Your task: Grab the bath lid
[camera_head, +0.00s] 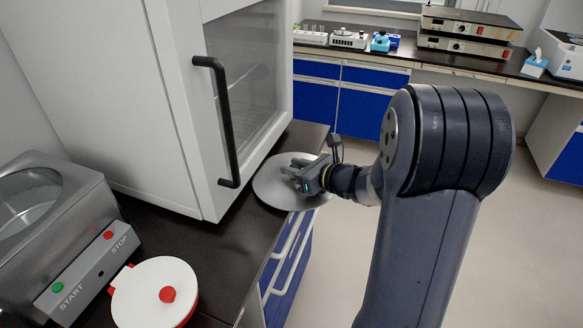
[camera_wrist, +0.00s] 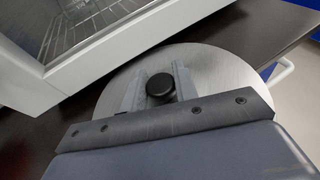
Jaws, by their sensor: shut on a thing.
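The bath lid is a round brushed-metal disc (camera_head: 268,186) near the right end of the dark bench, in front of the white cabinet. Its black knob (camera_wrist: 160,86) shows in the wrist view near the middle of the disc (camera_wrist: 215,70). My gripper (camera_head: 297,173) reaches in from the right over the lid. In the wrist view my gripper's two fingers (camera_wrist: 160,89) stand on either side of the knob and are shut on it. The lid's lower part is hidden behind the gripper body in the wrist view. I cannot tell whether the lid touches the bench.
The white cabinet (camera_head: 170,100) with a black handle (camera_head: 224,122) stands close to the lid. The metal bath (camera_head: 45,215) with START and STOP buttons is at the left. A white pot with red knob (camera_head: 150,295) sits at the front. Open floor lies right.

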